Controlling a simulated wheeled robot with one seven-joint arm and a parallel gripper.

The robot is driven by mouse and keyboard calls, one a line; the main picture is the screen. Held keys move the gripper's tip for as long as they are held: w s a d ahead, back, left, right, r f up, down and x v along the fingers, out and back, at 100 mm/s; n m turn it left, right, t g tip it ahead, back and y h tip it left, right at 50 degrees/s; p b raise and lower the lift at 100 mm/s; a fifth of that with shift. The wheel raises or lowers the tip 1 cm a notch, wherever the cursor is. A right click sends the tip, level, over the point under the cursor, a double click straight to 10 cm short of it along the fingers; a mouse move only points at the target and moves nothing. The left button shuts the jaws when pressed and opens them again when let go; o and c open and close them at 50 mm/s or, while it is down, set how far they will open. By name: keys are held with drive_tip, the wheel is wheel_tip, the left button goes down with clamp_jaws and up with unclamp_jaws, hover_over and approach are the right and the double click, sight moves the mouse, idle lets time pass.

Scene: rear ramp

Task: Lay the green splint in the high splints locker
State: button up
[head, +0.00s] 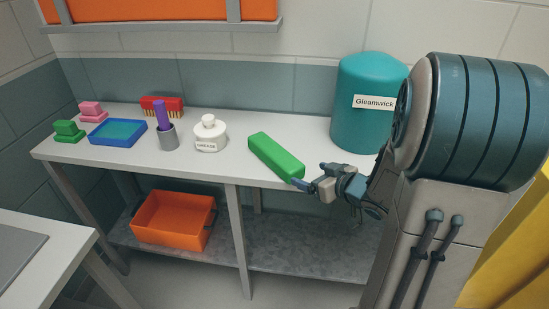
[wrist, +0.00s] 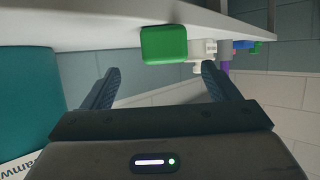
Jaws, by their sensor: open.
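The green splint (head: 276,156) is a long block lying on the white bench top, its near end close to the front edge. My gripper (head: 311,177) is open and empty at the bench's front edge, just right of the splint's near end. In the wrist view the splint's green end (wrist: 164,45) shows ahead of the two open fingers (wrist: 160,82), not between them. A high orange unit with grey framing (head: 155,11) is on the wall at the top left, cut off by the picture. No label on it shows, so I cannot tell if it is the splints locker.
A teal Gleamwick drum (head: 365,125) stands right. An orange bin (head: 173,220) sits on the lower shelf.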

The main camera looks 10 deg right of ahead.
sight(300, 170)
drive_tip(key=x, duration=0.5)
drive_tip(key=shift+a+r+x, duration=0.1)
drive_tip(key=shift+a+x, duration=0.05)
drive_tip(key=shift+x, duration=0.75)
drive_tip(key=shift+a+r+x, duration=0.1)
drive_tip(key=shift+x, duration=0.8)
drive_tip(key=shift+a+r+x, duration=0.1)
drive_tip(key=shift+a+x, duration=0.05)
drive_tip(key=shift+x, duration=0.8)
drive_tip(key=shift+s, duration=0.15)
drive_tip(key=c, duration=1.2)
drive_tip(key=shift+r, duration=0.1)
